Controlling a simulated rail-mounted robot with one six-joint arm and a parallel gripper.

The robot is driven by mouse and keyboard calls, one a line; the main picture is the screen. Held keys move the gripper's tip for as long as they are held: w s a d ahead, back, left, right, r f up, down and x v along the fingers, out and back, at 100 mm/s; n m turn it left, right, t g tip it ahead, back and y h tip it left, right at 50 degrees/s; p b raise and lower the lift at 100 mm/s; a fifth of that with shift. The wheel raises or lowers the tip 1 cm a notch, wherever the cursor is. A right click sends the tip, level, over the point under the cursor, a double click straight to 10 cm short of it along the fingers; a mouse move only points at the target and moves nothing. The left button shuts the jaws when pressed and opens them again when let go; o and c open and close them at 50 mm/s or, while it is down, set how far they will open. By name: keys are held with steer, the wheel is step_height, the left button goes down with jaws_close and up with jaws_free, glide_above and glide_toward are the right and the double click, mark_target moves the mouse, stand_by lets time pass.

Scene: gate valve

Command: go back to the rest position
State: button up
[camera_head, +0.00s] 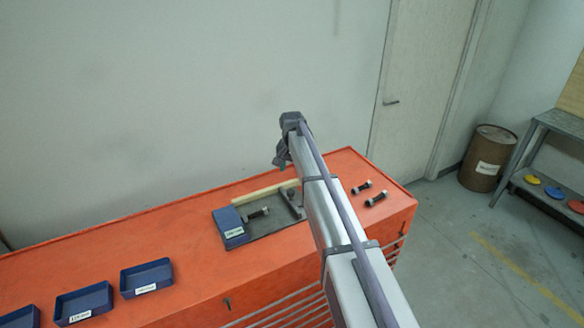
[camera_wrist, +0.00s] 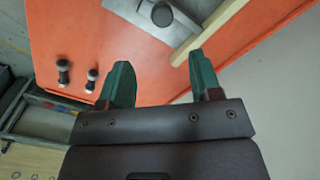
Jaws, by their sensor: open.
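My gripper (camera_wrist: 160,85) shows in the wrist view with its two green fingers apart and nothing between them. It is held above the orange workbench (camera_wrist: 70,30). In the head view my arm reaches over the bench (camera_head: 180,285), and its wrist end stands above the back edge; the fingertips cannot be made out there.
Two dark bolts (camera_head: 362,187) (camera_head: 376,199) lie at right. Blue trays (camera_head: 146,278) stand at left. A barrel (camera_head: 487,158) stands on the floor.

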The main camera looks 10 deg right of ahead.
steer(key=shift+r, duration=0.1)
steer(key=s+a+f+n+b, duration=0.1)
steer(key=s+f+b, duration=0.3)
steer(key=s, duration=0.8)
steer(key=s+a+f+n+b, duration=0.1)
steer(key=s+f+n+b, duration=0.2)
steer(key=s, duration=0.9)
steer(key=s+f+n+b, duration=0.2)
steer(key=s+f+b, duration=0.3)
steer(key=s, duration=0.7)
steer(key=shift+s+a, duration=0.2)
steer(key=shift+a, duration=0.2)
